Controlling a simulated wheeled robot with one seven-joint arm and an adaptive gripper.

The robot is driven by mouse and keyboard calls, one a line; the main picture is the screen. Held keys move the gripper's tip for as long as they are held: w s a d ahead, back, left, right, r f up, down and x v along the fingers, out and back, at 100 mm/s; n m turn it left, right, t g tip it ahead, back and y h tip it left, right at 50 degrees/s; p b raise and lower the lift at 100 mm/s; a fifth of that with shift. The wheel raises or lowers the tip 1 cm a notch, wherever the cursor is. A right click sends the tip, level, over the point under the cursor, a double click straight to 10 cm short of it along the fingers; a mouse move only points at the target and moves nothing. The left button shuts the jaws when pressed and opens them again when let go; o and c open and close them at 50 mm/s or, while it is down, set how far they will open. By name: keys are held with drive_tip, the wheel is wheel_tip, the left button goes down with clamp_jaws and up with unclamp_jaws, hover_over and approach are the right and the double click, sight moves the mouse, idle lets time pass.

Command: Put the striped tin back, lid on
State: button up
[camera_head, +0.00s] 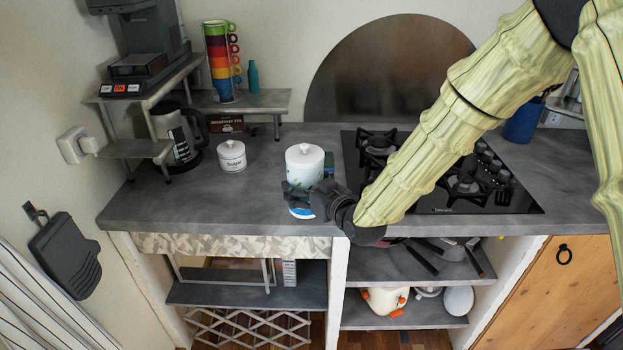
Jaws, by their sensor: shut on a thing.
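My gripper (312,201) is low over the front edge of the counter, shut on a white and blue thing (301,213). Only a small part of this thing shows below the fingers. Its blue band fits the striped tin, but I cannot tell whether it has a lid on. Just behind my gripper stands a larger white canister (304,163) with a knobbed lid on and a leaf pattern low on its side. My gripper partly covers its lower front. To its left a smaller white pot marked Sugar (232,157) stands with its lid on.
A kettle (184,138) and a small shelf (255,101) with stacked coloured mugs (221,60) stand at the back left. A black gas hob (480,190) lies to the right, partly behind my arm. The counter (150,205) is clear at front left. Open shelves (400,265) hold pans below.

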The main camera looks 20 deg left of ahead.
drive_tip(key=shift+w+a+f+p, duration=0.15)
drive_tip(key=shift+w+f+p, duration=0.5)
drive_tip(key=shift+w, duration=0.6)
drive_tip(key=shift+w+a+f+p, duration=0.15)
drive_tip(key=shift+w+f+p, duration=0.4)
drive_tip(key=shift+w, duration=0.7)
drive_tip(key=shift+w+a+f+p, duration=0.15)
drive_tip(key=shift+w+f+p, duration=0.25)
drive_tip(key=shift+w+f, duration=0.65)
drive_tip(key=shift+w, duration=0.2)
drive_tip(key=o, duration=1.1)
